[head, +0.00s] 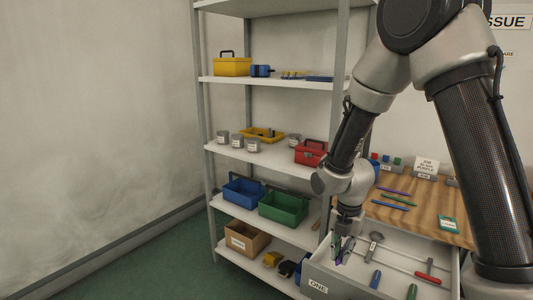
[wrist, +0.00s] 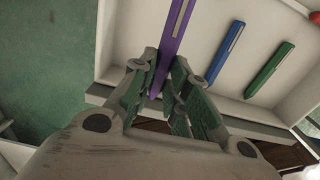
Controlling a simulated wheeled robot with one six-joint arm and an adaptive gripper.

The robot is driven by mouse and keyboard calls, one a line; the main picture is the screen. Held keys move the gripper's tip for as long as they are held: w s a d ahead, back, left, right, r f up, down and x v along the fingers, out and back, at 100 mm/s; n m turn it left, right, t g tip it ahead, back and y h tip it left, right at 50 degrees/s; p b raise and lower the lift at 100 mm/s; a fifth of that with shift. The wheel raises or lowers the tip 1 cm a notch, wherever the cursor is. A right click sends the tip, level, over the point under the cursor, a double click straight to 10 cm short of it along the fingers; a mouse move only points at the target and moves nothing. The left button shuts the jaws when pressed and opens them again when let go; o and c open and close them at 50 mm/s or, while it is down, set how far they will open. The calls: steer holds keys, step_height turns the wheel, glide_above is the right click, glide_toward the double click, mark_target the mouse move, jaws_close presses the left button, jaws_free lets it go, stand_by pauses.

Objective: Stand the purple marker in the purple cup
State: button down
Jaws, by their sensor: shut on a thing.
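The purple marker (wrist: 178,40) is long and slim and runs up out of my gripper (wrist: 163,88) in the wrist view. The fingers are shut on it near its lower end. In the head view my gripper (head: 342,250) points down at the left part of the open drawer (head: 345,283), which is labelled ONE. I cannot tell whether the marker touches the drawer floor. I cannot make out a purple cup in either view; my arm covers part of the bench.
A blue marker (wrist: 226,52) and a green marker (wrist: 270,69) lie in the drawer beside the purple one. A red-handled tool (head: 428,276) lies there too. A loaded shelf (head: 272,150) stands left.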

steer(key=shift+r, duration=2.7)
